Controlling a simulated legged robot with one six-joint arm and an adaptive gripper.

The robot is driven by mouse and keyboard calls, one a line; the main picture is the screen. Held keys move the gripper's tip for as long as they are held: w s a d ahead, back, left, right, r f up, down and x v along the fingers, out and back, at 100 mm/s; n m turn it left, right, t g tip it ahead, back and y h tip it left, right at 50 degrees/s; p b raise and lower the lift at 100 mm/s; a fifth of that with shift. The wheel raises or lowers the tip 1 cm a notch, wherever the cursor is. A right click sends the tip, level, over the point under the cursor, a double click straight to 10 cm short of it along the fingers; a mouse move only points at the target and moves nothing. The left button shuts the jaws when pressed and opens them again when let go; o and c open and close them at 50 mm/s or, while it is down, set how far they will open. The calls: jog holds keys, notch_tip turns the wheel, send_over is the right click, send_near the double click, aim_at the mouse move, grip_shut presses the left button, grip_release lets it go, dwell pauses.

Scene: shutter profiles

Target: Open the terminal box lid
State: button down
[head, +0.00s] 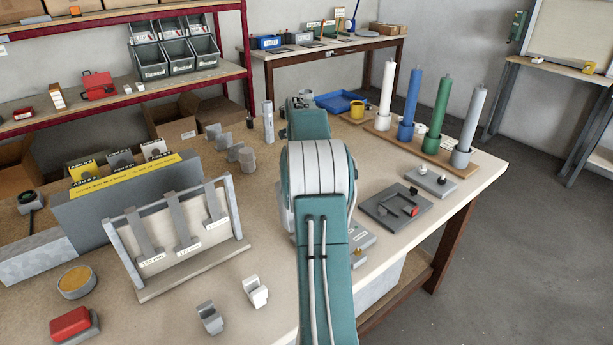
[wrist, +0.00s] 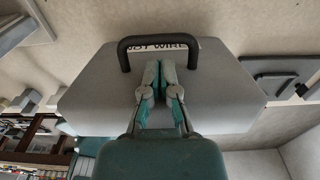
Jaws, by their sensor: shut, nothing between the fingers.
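In the wrist view a grey box lid (wrist: 95,98) fills the middle, with a black bar handle (wrist: 160,42) along its far edge. A white label behind the handle is partly hidden. My gripper (wrist: 160,68) is shut and empty, its fingertips together over the lid just short of the handle. The handle is not between the fingers; I cannot tell whether the tips touch the lid. In the head view my arm hides the gripper and most of the box; a grey part (head: 362,238) shows just right of the arm.
A dark plate with a red-tipped part (head: 395,208) lies right of my arm. Coloured rolls stand on a wooden base (head: 440,162) behind it. A sample rack (head: 180,235) and a red block (head: 70,322) are on the left. The table's right edge is near.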

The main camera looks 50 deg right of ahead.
jog(key=shift+w+f+g, duration=0.35)
jog(key=shift+w+g, duration=0.25)
jog(key=shift+w, duration=0.05)
jog(key=shift+w+d+f+g+y, duration=0.15)
jog(key=shift+w+f+g, duration=0.2)
jog(key=shift+w+g, duration=0.05)
jog(key=shift+w+d+f+g+y, duration=0.1)
jog(key=shift+w+f+g+y, duration=0.05)
jog(key=shift+w+f+g, duration=0.2)
jog(key=shift+w, duration=0.1)
jog(key=shift+r, duration=0.1)
